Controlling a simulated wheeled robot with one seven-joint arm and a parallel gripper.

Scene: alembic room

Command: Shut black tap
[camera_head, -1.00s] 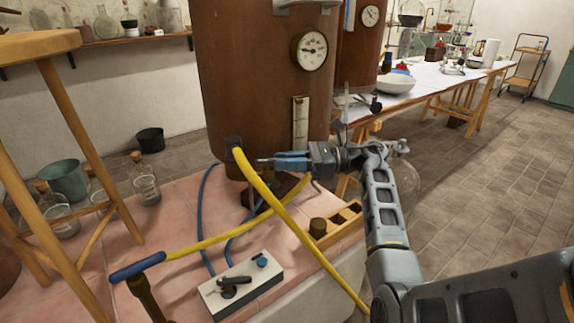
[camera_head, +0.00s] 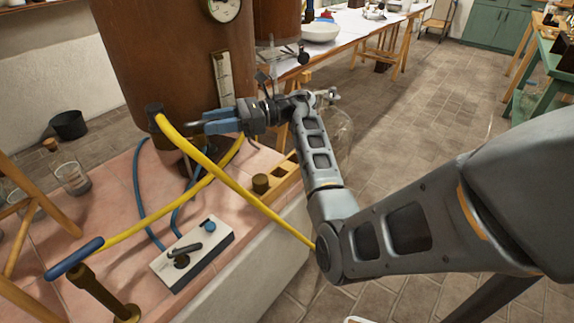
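A black fitting (camera_head: 155,113) sits low on the brown copper vessel (camera_head: 165,60), where a yellow hose joins it. A thin grey rod (camera_head: 191,124) shows between this fitting and my gripper (camera_head: 206,122). My gripper's blue fingers point left at the rod, beside the vessel's lower wall. The fingers look close together, but whether they grip the rod is too small to tell. A white block (camera_head: 165,266) on the pink tiles carries a black lever tap (camera_head: 185,254) and a blue knob (camera_head: 209,225). My gripper is above and apart from the block. I cannot tell which black part is the named tap.
The yellow hose (camera_head: 220,178) crosses in front of the vessel, below my gripper. Blue hoses (camera_head: 140,190) run to the white block. A wooden rack (camera_head: 284,175) stands at the ledge's right edge. Open floor lies right.

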